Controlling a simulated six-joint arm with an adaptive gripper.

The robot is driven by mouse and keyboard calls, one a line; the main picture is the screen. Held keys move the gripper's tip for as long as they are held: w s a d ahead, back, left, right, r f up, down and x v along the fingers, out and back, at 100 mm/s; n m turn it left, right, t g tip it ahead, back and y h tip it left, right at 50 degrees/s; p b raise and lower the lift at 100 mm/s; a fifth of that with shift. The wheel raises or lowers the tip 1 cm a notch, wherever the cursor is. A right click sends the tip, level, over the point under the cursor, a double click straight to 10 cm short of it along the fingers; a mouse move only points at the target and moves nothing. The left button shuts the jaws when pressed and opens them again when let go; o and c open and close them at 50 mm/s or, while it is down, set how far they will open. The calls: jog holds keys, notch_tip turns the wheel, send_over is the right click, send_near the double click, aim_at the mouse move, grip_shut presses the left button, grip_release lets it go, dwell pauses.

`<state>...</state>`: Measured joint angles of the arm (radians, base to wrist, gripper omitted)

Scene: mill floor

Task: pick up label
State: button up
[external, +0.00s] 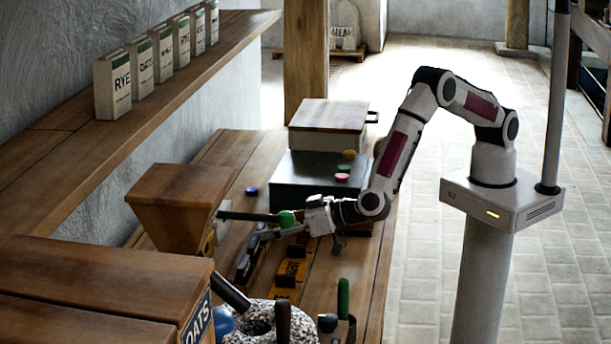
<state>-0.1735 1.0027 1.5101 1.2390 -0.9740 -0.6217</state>
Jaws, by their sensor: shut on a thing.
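My gripper (257,237) reaches left over the wooden bench, low above its top. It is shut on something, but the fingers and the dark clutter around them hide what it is.
A wooden hopper (178,205) stands left of the gripper. A dark green box (300,180) with coloured discs is behind it. A speckled millstone (262,322) and a green-handled tool (343,298) stand in front. Several cartons (112,86) line the shelf.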

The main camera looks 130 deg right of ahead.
jog(key=shift+r, duration=0.15)
notch_tip(320, 180, up, 10)
dwell(0.6)
jog(key=shift+d, duration=0.1)
dwell(0.5)
jog(key=s+d+r+m+g+h, duration=0.2)
jog(key=s+d+r+m+g, duration=0.15)
jog(key=s+d, duration=0.4)
jog(key=s+d+r+m+g+h, duration=0.25)
jog(key=s+d+r+g, duration=0.2)
jog(key=d, duration=0.65)
jog(key=s+d+r+m+g+y, duration=0.1)
jog(key=s+m+g, duration=0.6)
jog(key=s, duration=1.1)
jog(key=shift+d+r+m+g, duration=0.2)
jog(key=shift+d+m+g, duration=0.1)
jog(key=shift+g, duration=0.3)
